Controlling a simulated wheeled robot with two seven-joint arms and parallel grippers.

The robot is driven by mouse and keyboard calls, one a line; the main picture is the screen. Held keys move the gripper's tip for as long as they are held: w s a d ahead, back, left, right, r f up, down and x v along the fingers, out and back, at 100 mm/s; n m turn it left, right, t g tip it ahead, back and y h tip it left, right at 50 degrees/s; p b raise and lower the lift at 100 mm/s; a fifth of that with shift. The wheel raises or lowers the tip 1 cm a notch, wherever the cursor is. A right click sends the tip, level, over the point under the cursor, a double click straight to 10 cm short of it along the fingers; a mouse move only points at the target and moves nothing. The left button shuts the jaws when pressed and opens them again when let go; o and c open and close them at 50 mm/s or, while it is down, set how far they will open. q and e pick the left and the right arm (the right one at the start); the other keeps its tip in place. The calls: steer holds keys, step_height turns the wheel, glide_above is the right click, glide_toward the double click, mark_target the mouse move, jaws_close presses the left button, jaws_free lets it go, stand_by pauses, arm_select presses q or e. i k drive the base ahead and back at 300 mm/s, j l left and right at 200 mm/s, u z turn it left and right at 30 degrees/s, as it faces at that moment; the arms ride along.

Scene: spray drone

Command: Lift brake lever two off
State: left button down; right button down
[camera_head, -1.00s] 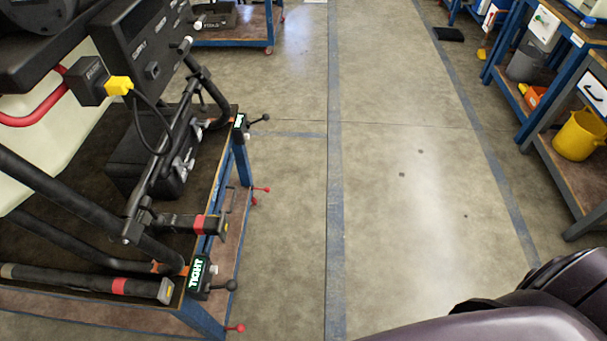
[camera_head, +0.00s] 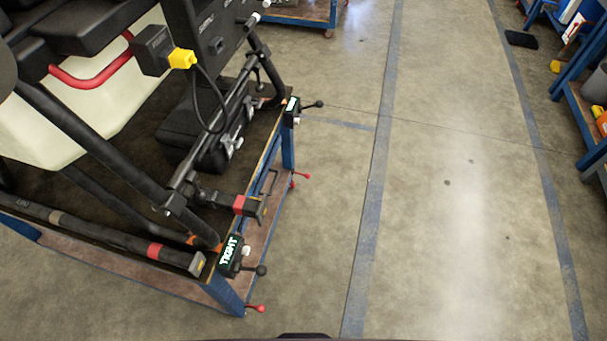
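A brake lever with a red knob (camera_head: 258,308) sticks out low at the near right leg of the blue cart (camera_head: 227,296). A second red-knobbed lever (camera_head: 304,176) sticks out low, farther back along the cart's right side. No number shows on either lever, so I cannot tell which is two. A third one is not visible; the cart's left side is cut off or hidden. Neither of my grippers is in view.
The spray drone (camera_head: 90,110) stands on the cart. Clamps with black-knobbed handles sit at its right edge; the near clamp (camera_head: 232,255) reads TIGHT. The floor (camera_head: 430,230) right of the cart is clear. Blue workbenches (camera_head: 580,120) stand at far right.

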mark_target(307, 176)
steer(key=l+u, duration=0.1)
steer(key=u, duration=0.6)
steer(key=i+l+u, duration=0.1)
steer(key=l+u, duration=0.25)
steer(key=l, duration=0.25)
steer(key=l+u, duration=0.35)
steer(key=l, duration=0.25)
steer(key=l+u, duration=0.35)
steer(key=l, duration=0.3)
steer(key=k+l, duration=0.1)
steer(key=l, duration=0.35)
steer(key=k+l, duration=0.1)
steer(key=l, duration=0.75)
steer(key=k+l, duration=0.15)
steer(key=l, duration=0.3)
steer(key=u, duration=0.05)
